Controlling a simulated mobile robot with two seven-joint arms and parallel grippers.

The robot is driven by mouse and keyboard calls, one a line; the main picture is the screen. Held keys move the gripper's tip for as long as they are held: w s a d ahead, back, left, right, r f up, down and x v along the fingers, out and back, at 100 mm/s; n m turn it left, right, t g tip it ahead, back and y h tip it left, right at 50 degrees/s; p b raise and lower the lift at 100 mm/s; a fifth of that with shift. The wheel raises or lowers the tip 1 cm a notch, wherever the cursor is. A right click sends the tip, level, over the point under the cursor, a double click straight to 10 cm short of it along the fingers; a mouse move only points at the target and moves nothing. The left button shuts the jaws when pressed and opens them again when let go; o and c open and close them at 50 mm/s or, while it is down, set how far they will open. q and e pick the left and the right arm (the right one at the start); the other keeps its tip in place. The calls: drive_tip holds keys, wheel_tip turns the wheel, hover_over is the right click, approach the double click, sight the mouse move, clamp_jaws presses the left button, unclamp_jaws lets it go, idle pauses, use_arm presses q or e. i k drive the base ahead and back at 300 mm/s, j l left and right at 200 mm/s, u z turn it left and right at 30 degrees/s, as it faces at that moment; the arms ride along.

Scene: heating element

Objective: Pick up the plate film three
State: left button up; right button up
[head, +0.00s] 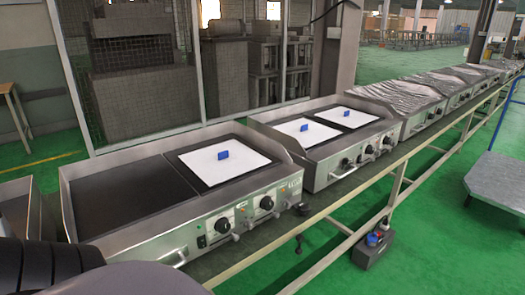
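Several white sheets with small upright blue tabs lie on dark griddle plates in the head view. The nearest white sheet (224,163) lies on the right half of the nearest griddle, with its blue tab (223,154) near the middle. Two more white sheets, a left one (308,135) and a right one (346,119), lie side by side on the second griddle. I cannot tell which one is plate film three. Neither of my grippers is in view; only a dark ribbed part of my body shows at the lower left.
The nearest griddle (200,215) has knobs on its front and a bare left plate (125,198). Foil-covered griddles (405,97) continue along the bench to the back right. A grey cart (500,180) stands at the right. Green floor (445,245) lies in front, with a dark box (372,252) on it.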

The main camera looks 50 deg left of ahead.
sight(218, 163)
drive_tip(key=i+u, duration=0.1)
drive_tip(key=i, duration=1.05)
drive_tip(key=i+l, duration=0.2)
drive_tip(key=i, duration=0.9)
drive_tip(key=i+u, duration=0.1)
drive_tip(key=u, duration=3.7)
